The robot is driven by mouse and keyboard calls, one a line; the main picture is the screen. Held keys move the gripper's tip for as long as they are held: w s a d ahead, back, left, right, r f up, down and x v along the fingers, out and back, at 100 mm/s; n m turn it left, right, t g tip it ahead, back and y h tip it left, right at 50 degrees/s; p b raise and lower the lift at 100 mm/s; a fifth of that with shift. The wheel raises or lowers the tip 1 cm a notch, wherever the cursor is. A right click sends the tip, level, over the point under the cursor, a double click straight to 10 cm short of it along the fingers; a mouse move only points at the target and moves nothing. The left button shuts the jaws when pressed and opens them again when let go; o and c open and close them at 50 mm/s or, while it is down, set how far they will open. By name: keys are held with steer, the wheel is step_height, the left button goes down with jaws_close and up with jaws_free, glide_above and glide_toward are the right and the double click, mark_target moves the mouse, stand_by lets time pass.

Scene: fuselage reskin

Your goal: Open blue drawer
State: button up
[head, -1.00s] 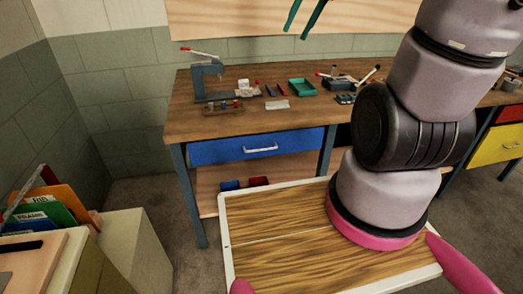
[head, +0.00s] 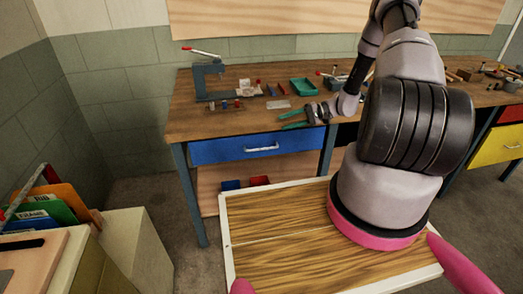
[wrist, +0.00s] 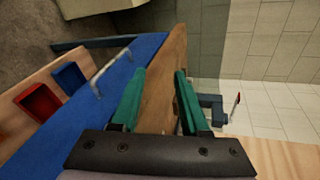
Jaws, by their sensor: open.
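The blue drawer (head: 225,149) sits under the workbench top and is shut. Its silver bar handle (head: 262,148) is on the middle of its front. My gripper (head: 281,121) has green fingers and is open and empty. In the head view it is above and a little right of the handle, near the bench's front edge. In the wrist view my gripper (wrist: 158,80) shows its two fingers spread. The blue drawer front (wrist: 78,115) and the handle (wrist: 98,84) lie to the left of the fingers there, not between them.
The wooden bench top (head: 240,125) holds an arbor press (head: 208,80), a teal tray (head: 303,87) and small tools. Blue and red bins (head: 259,181) sit on the lower shelf. A yellow drawer (head: 497,147) is at the far right.

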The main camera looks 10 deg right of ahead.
mark_target(265, 149)
step_height(265, 149, down, 13)
steer(key=s+m+t+y, duration=0.1)
steer(key=s+m+t, duration=0.1)
steer(key=t, duration=0.2)
steer(key=shift+m, duration=0.3)
steer(key=x, duration=1)
steer(key=shift+w+a+r, duration=0.25)
steer(key=shift+w, duration=0.15)
jaws_close()
